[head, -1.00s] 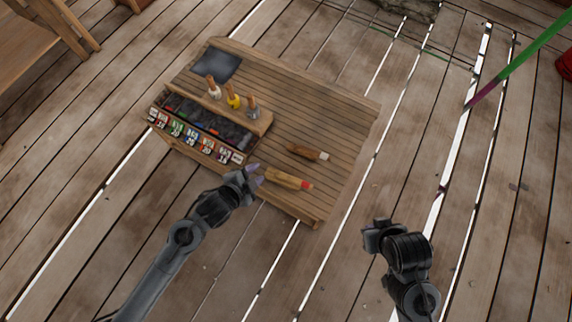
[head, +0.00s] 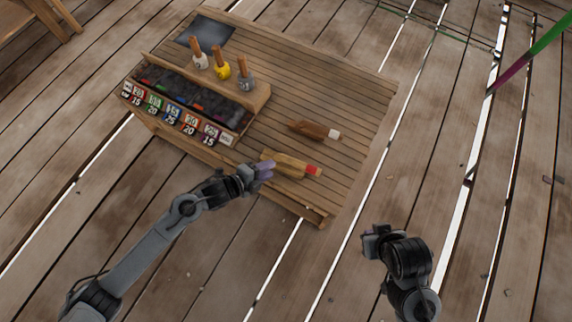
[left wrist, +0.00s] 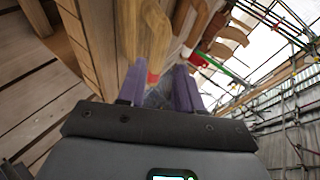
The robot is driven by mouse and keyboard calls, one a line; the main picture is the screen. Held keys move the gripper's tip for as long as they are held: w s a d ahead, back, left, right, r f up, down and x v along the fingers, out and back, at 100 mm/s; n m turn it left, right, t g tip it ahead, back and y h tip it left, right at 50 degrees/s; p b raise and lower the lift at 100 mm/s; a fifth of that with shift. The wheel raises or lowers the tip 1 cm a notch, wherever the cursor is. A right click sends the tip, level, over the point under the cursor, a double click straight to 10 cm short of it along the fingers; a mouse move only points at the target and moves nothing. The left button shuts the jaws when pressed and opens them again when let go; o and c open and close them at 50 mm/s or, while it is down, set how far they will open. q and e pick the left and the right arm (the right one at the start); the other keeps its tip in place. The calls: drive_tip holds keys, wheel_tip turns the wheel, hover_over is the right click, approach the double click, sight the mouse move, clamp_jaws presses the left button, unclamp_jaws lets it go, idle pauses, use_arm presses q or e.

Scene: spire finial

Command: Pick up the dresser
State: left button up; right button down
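Two wooden hand tools lie on the slatted bench top; I cannot tell by name which is the dresser. The nearer is a pale wooden tool (head: 288,165) with a red end; the farther is a darker brown tool (head: 309,130) with a whitish end. My left gripper (head: 264,170) is at the bench's front edge, beside the pale tool's left end. In the left wrist view its purple fingers (left wrist: 159,88) are apart, with wooden shapes (left wrist: 155,40) ahead of and partly between them. No grip shows. My right gripper (head: 370,240) is off the bench at right; its fingers are unclear.
The bench (head: 350,100) also holds a rack of numbered, coloured cards (head: 172,115), several wooden-handled tools (head: 221,66) standing on a ledge, and a dark grey sheet (head: 207,32). A green and purple pole (head: 530,55) stands at upper right.

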sight(286, 161)
use_arm(q)
drive_tip(key=b+x, duration=0.1)
drive_tip(key=x, duration=0.2)
drive_tip(key=shift+w+d+f, duration=0.15)
drive_tip(key=shift+w+d, duration=0.05)
drive_tip(key=shift+d, duration=0.1)
drive_tip(key=shift+w+d+f+b, duration=0.25)
drive_tip(key=shift+f+b, duration=0.1)
drive_tip(key=shift+b, duration=0.3)
drive_tip(key=b+x, duration=0.2)
drive_tip(key=x, duration=0.1)
drive_tip(key=shift+d, duration=0.1)
drive_tip(key=shift+w+d+f+b, duration=0.2)
drive_tip(key=shift+w+d+b, duration=0.1)
drive_tip(key=shift+d+b, duration=0.15)
drive_tip(key=shift+a, duration=0.1)
clamp_jaws()
